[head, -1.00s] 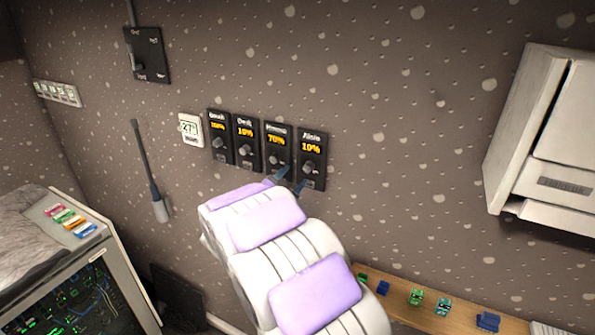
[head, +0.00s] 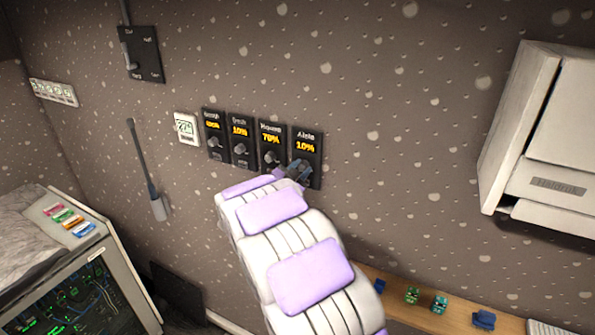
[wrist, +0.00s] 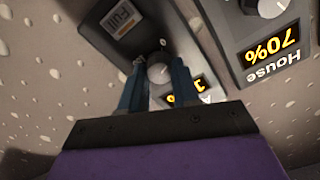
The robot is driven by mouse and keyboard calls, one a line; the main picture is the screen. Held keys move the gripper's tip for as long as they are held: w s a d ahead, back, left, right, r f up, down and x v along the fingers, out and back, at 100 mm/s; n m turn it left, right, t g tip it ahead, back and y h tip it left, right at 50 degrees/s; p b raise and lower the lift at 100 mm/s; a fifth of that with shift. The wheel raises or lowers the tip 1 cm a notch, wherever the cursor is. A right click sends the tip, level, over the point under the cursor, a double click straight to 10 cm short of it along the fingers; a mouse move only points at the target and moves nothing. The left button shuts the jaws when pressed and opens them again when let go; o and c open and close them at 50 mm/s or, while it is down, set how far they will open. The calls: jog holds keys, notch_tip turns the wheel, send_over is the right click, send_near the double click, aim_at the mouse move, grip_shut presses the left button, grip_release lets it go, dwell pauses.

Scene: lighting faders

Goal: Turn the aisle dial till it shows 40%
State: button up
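The aisle dial panel (head: 309,141) is the rightmost of a row of black panels on the wall, and its display reads 10%. In the head view my gripper (head: 299,170) is at this panel and covers its knob. In the wrist view the aisle knob (wrist: 158,70) is a round grey knob between the two blue fingers of my gripper (wrist: 159,76). The fingers stand apart on either side of it, with the fingertips level with the knob. I cannot tell whether either finger touches it. The aisle display is partly hidden by a finger.
The House panel (head: 271,140), reading 70%, is close on the left, and its knob (wrist: 270,7) is near my gripper. The Desk panel (head: 239,132) reads 10%. A white cabinet (head: 545,135) is at the right.

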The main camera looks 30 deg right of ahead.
jog(key=shift+d+f, duration=0.1)
jog(key=shift+d, duration=0.15)
jog(key=shift+c, duration=0.7)
jog(key=shift+w+a+f, duration=0.1)
jog(key=shift+f, duration=0.05)
grip_shut()
jog(key=shift+f+b, duration=0.15)
jog(key=shift+b, duration=0.2)
jog(key=shift+a+f+m+b, duration=0.1)
jog(key=shift+m+b, duration=0.5)
jog(key=shift+b, duration=0.2)
jog(key=shift+a+f+m+b, duration=0.1)
jog(key=shift+f+m+b, duration=0.05)
jog(key=shift+m+b, duration=8.05)
jog(key=shift+n+b, duration=0.7)
jog(key=shift+b, duration=0.2)
